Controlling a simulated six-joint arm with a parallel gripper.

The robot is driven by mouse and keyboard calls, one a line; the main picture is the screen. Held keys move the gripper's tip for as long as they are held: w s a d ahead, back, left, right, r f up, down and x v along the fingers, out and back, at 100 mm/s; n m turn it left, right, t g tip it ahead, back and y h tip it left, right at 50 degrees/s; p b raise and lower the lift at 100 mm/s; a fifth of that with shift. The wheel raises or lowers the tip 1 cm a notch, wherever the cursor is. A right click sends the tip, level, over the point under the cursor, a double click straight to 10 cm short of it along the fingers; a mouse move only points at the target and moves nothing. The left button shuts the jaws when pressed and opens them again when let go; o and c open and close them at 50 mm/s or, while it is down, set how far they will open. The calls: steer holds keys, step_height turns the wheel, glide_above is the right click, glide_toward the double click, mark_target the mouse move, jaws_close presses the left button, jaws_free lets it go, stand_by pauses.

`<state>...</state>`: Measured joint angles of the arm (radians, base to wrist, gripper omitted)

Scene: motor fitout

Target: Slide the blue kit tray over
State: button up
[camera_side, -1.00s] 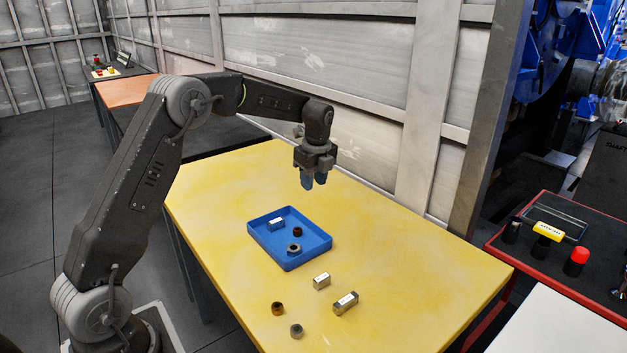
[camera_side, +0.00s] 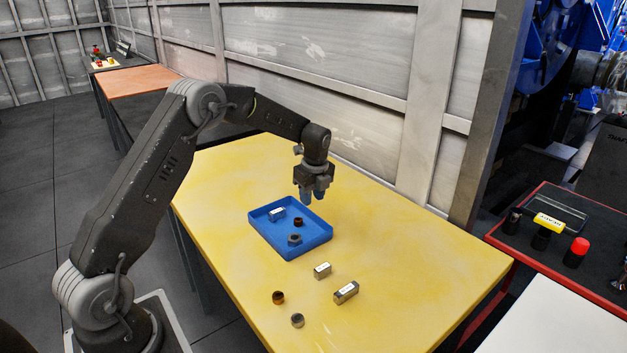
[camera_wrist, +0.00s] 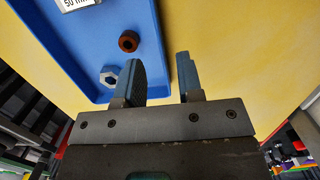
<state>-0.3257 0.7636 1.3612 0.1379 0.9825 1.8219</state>
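The blue kit tray (camera_side: 312,246) lies flat on the yellow table. In it are a block with a white label (camera_side: 277,214), a dark brown ring (camera_side: 298,222) and a grey nut (camera_side: 295,240). My gripper (camera_side: 312,200) is above the tray's far right edge, pointing down. There the tray (camera_wrist: 95,40) fills the left and top, with the brown ring (camera_wrist: 128,41) and nut (camera_wrist: 109,76) inside. Its wall runs close to the fingers; contact cannot be told.
On the yellow table (camera_side: 420,250), two labelled metal blocks (camera_side: 322,270) (camera_side: 346,292), a brown ring (camera_side: 278,297) and a grey nut (camera_side: 297,320) lie in front of the tray. A wall (camera_side: 330,100) stands behind. The table's right and far left parts are clear.

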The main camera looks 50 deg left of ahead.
mark_target(311, 211)
steer(key=f, duration=0.5)
steer(key=shift+a+f, duration=0.35)
steer(key=shift+f, duration=0.05)
steer(key=shift+c, duration=0.5)
jaws_close()
